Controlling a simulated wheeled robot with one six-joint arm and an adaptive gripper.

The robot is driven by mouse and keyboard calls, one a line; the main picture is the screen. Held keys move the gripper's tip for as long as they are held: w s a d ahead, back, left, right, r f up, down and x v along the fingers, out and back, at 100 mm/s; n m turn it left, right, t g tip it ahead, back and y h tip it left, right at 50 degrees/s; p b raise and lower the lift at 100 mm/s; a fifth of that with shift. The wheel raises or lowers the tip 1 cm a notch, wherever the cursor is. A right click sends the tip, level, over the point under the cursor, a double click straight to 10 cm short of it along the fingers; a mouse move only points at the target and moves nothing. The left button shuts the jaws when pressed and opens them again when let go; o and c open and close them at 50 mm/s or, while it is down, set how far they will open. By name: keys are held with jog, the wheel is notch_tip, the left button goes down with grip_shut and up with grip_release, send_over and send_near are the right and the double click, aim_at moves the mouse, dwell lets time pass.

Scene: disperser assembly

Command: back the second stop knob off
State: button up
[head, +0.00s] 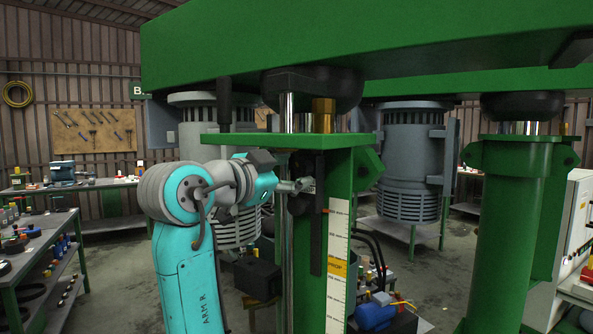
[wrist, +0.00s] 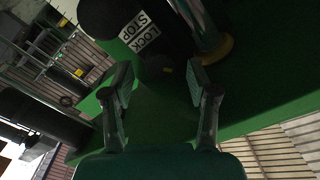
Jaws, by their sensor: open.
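My gripper (head: 303,185) is at the near green column (head: 345,190) in the head view, beside a dark fitting on its face. In the wrist view my gripper (wrist: 158,80) has its two fingers spread wide apart with nothing held. A black part with a white LOCK STOP label (wrist: 138,32) lies ahead of the fingers. A small dark round shape (wrist: 158,68), perhaps the stop knob, shows below the label, between and beyond the fingertips; it is too dark to be sure. In the head view the knob cannot be made out behind my gripper.
A green beam (head: 360,45) spans overhead. A polished rod and brass fitting (head: 323,113) stand above the column. A second green column (head: 512,210) is at right, grey motors (head: 412,160) behind. A bench with parts (head: 40,240) is at left.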

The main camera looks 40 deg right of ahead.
jog(key=shift+w+d, duration=0.15)
jog(key=shift+d, duration=0.95)
grip_shut()
